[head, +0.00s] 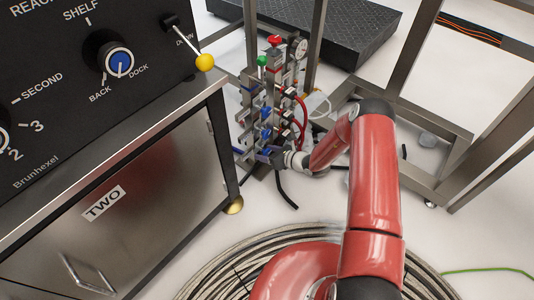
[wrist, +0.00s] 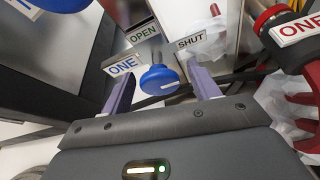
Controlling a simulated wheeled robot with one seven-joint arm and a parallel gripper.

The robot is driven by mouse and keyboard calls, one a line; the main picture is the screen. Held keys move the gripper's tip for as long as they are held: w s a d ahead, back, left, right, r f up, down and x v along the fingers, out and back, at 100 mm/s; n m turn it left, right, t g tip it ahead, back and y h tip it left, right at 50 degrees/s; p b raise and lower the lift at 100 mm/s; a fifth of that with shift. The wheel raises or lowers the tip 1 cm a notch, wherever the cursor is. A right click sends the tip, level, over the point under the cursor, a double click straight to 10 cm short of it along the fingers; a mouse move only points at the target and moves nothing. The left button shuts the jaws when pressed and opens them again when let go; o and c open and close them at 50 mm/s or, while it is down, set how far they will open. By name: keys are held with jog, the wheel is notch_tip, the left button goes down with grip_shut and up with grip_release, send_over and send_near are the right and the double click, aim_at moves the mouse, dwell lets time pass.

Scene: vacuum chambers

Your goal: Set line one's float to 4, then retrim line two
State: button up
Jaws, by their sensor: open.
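A blue round knob (wrist: 158,78) with a white mark sits between the two purple fingers of my gripper (wrist: 161,86) in the wrist view. The fingers are apart, one on each side of it; I cannot tell whether either touches it. A ONE label (wrist: 122,66) is left of the knob, with OPEN (wrist: 143,32) and SHUT (wrist: 190,39) labels above it. In the head view my gripper (head: 270,153) is low at the valve panel (head: 268,105), which bears several blue knobs. No float or scale is readable in either view.
Red tubes, metal frame posts and a coiled hose (head: 215,270) lie around.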

jog(key=c, duration=1)
jog(key=shift+n+t+h+b, duration=0.3)
jog(key=shift+n+t+h, duration=0.3)
jog(key=shift+n, duration=0.7)
jog(key=o, duration=1)
jog(key=p+v, duration=0.1)
jog(key=v, duration=0.6)
jog(key=shift+s+d, duration=0.25)
jog(key=shift+d, duration=0.05)
jog(key=shift+r, duration=0.1)
